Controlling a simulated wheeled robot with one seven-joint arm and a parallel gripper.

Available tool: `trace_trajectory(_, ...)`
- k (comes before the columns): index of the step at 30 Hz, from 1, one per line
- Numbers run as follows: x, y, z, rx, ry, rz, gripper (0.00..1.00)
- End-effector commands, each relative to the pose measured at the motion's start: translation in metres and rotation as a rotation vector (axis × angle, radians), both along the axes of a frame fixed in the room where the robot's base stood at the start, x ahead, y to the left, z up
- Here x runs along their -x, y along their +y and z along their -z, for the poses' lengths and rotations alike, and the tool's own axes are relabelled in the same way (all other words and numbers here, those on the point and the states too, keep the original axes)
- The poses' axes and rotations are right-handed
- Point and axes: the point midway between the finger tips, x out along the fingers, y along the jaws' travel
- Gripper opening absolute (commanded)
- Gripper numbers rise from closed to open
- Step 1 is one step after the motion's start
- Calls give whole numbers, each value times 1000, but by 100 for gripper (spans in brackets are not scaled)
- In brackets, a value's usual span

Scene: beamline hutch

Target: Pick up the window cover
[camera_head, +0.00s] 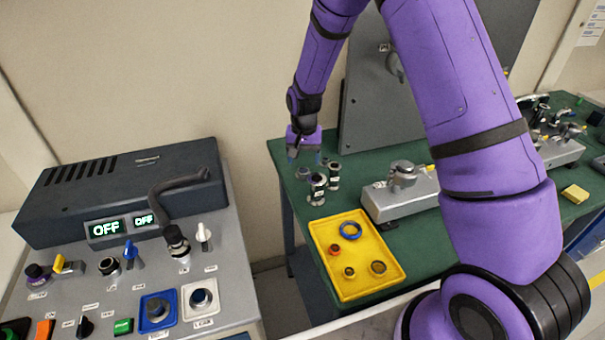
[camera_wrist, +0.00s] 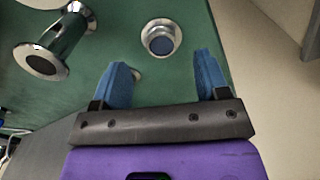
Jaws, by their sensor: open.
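A small round silver part with a dark blue centre (camera_wrist: 161,38) stands on the green table in the wrist view; it looks like the window cover, though no label shows. In the head view a small silver part (camera_head: 302,173) sits just below my gripper, probably the same one. My gripper (camera_wrist: 163,68) is open and empty, its blue fingers apart, with the round part beyond the fingertips and roughly centred between them. In the head view my gripper (camera_head: 304,157) hangs over the table's far left corner. A small pale thing by the left finger is mostly hidden.
A yellow tray (camera_head: 337,280) holds several rings. A grey block (camera_head: 378,207) is to the right, a dark panel (camera_head: 357,125) behind. A control console (camera_head: 100,290) stands at left, apart from the table.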

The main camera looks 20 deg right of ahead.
Motion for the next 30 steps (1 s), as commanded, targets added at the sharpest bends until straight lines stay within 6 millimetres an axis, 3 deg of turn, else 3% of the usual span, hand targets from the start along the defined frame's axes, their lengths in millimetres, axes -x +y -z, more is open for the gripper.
trace_trajectory(9, -5, 0, 41, 1, 1, -1, 68)
trace_trajectory(19, -5, 0, 49, 0, -1, -1, 68)
trace_trajectory(20, -5, 0, 49, 0, -1, -1, 66)
trace_trajectory(24, -5, 0, 48, 0, -1, 0, 34)
trace_trajectory(25, -5, 0, 48, 0, -1, 0, 30)
trace_trajectory(30, -5, 0, 48, 0, -1, 0, 30)
